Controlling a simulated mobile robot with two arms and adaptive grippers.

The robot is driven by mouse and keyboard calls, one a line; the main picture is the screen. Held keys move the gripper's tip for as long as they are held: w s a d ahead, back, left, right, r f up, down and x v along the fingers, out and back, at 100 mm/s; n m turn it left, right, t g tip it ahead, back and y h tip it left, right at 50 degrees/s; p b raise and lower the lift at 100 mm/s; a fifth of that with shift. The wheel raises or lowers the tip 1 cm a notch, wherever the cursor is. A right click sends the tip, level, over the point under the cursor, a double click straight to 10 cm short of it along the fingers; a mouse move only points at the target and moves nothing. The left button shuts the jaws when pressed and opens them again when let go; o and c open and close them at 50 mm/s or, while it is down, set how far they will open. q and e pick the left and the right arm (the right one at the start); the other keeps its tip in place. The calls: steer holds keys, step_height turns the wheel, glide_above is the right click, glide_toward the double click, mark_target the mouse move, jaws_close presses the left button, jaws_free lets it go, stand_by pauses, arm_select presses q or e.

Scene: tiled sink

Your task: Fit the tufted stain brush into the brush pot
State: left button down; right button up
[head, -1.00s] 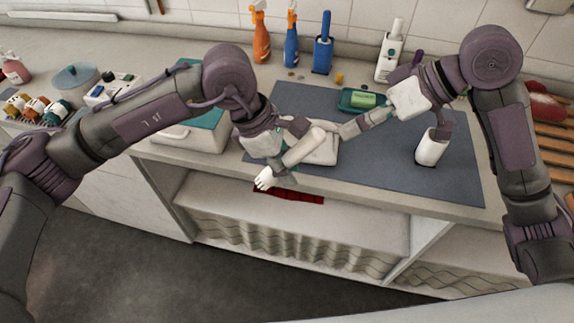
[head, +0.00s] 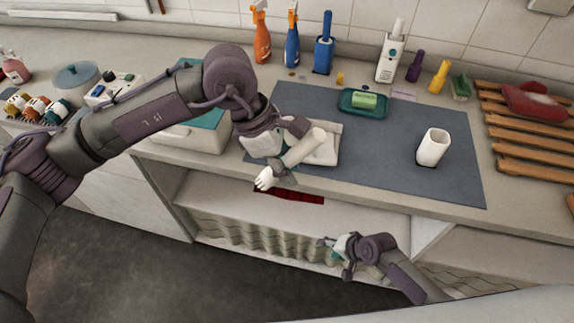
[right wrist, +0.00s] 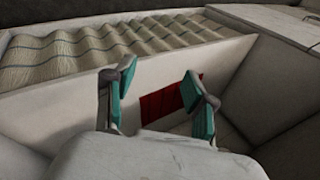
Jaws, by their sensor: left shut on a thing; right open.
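The brush has a thick cream-white handle (head: 305,147) and a white tufted head (head: 264,178). It is tilted, with the tufts at the lower left and the handle up to the right. My left gripper (head: 282,166) is shut on it between handle and tufts, above the counter's front edge. The brush pot (head: 433,147) is a white open-topped cup standing upright on the grey mat, to the right of the brush and apart from it. My right gripper (head: 333,245) is open and empty, low in front of the counter; its spread fingers show in the right wrist view (right wrist: 158,88).
A grey mat (head: 390,165) covers the counter middle, with a folded white cloth (head: 325,148) and a green soap dish (head: 362,103). Spray bottles (head: 291,40) and other bottles line the wall. A wooden rack (head: 530,135) is at right. A dark red item (head: 300,196) lies below the counter edge.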

steer(key=s+d+f+n+g+h, duration=0.1)
steer(key=s+d+f+n+h, duration=0.15)
steer(key=s+f, duration=0.4)
steer(key=s+d+f+n+h, duration=0.1)
steer(key=s+d+f, duration=0.3)
steer(key=s+f, duration=0.25)
arm_select(q)
steer(key=shift+a+f, duration=0.15)
steer(key=shift+a, duration=0.25)
steer(key=s+a+f+m+g+y, duration=0.1)
steer(key=s+a+m+y, duration=0.1)
steer(key=a+m, duration=0.6)
steer(key=s+a+f+m+g+y, duration=0.2)
steer(key=a+m, duration=0.6)
steer(key=a, duration=0.5)
steer(key=shift+s+y, duration=0.3)
steer(key=shift+s, duration=0.05)
arm_select(e)
steer(key=s+f+n+g, duration=0.1)
steer(key=s+f+n, duration=0.1)
steer(key=s, duration=0.8)
steer(key=s+d+f+n+g+h, duration=0.1)
steer(key=s+f+n, duration=0.2)
steer(key=s, duration=0.7)
steer(key=shift+f+n, duration=0.35)
steer(key=shift+f, duration=0.9)
arm_select(q)
steer(key=shift+a+f, duration=0.1)
